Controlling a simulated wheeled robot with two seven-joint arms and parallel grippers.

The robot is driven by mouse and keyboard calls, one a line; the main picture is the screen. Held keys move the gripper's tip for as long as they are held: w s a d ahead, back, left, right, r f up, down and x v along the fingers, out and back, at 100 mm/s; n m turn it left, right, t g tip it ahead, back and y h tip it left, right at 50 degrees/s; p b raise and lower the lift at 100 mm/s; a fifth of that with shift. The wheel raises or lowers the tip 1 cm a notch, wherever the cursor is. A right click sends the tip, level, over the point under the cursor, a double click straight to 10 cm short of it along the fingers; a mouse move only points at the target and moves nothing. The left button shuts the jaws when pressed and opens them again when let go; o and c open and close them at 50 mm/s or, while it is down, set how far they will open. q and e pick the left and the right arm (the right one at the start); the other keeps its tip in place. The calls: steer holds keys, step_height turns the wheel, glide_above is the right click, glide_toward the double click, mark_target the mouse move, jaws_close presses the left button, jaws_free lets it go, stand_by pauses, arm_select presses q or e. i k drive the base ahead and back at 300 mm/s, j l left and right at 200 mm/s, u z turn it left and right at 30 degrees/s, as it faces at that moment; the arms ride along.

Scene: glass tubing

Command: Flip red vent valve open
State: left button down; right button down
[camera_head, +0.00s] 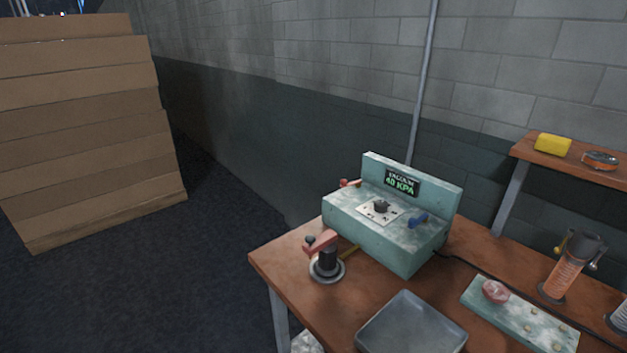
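A pale green vacuum box (372,240) stands on the wooden table, with a display reading "VACUUM 40 KPA" (402,183). A small red lever (350,183) is at the left end of its top. A blue lever (418,220) is at the right end, and a black knob (380,206) sits on a white dial plate between them. A larger red handle (321,244) tops a black cylinder (328,260) on a round metal base in front of the box. I cannot tell which red part is the vent valve, or its open or shut state. Neither gripper is in view.
The wooden table (283,262) also holds a grey tray (411,324), a green panel with a red knob (495,291) and an orange canister (563,276). A shelf at right holds a yellow block (552,144). A cardboard stack (85,130) stands left; the floor between is clear.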

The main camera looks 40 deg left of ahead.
mark_target(344, 183)
steer(key=u, duration=0.9)
